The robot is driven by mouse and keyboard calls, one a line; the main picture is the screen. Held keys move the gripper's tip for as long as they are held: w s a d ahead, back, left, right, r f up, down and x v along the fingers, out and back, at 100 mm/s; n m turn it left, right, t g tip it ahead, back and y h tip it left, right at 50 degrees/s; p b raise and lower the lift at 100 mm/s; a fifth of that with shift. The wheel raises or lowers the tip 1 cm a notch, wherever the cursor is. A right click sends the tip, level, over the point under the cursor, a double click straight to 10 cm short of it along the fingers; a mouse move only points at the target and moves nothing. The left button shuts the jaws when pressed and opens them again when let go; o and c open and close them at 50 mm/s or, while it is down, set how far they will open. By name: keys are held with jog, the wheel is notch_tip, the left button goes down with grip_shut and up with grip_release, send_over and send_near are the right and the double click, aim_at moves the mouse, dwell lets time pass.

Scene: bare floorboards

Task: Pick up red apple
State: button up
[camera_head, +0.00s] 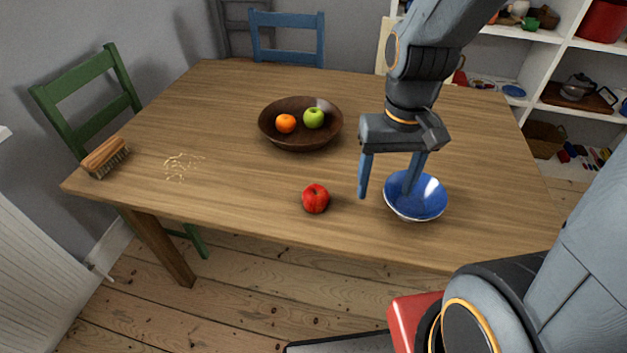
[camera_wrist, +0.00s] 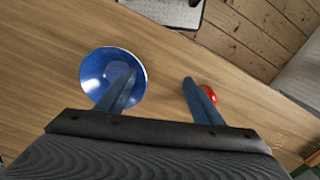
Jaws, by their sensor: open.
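The red apple (camera_head: 315,198) sits on the wooden table near its front edge, left of the blue bowl. In the wrist view the apple (camera_wrist: 209,95) is partly hidden behind the right-hand finger. My gripper (camera_head: 390,194) is open with nothing between its fingers. It is to the right of the apple, pointing down, with one finger between the apple and the bowl and the other in front of or over the bowl. The gripper also shows in the wrist view (camera_wrist: 160,85), its fingers spread wide. I cannot tell its exact height above the table.
The blue bowl (camera_head: 417,207) stands close under my gripper. A brown wooden bowl (camera_head: 300,143) with an orange (camera_head: 286,123) and a green apple (camera_head: 314,117) stands behind. A brush (camera_head: 105,157) and scattered crumbs (camera_head: 183,165) lie at the left. The table around the red apple is clear.

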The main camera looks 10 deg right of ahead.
jog(key=shift+o, duration=0.7)
jog(key=w+a+m+g+y+p, duration=0.1)
jog(key=w+a+m+p, duration=0.2)
jog(key=w, duration=0.2)
jog(key=shift+w+a+r, duration=0.2)
jog(key=shift+a, duration=0.2)
jog(key=m+g+y+p, duration=0.2)
jog(key=m+p, duration=0.2)
jog(key=m, duration=0.1)
send_over(318, 188)
jog(key=w+d, duration=0.2)
notch_tip(318, 188, down, 4)
jog(key=r, duration=0.1)
jog(key=shift+p+x, duration=0.95)
jog(key=shift+x, duration=2.8)
jog(key=shift+s, duration=0.1)
jog(key=shift+c, duration=0.4)
jog(key=shift+r, duration=0.1)
jog(key=c, duration=1.1)
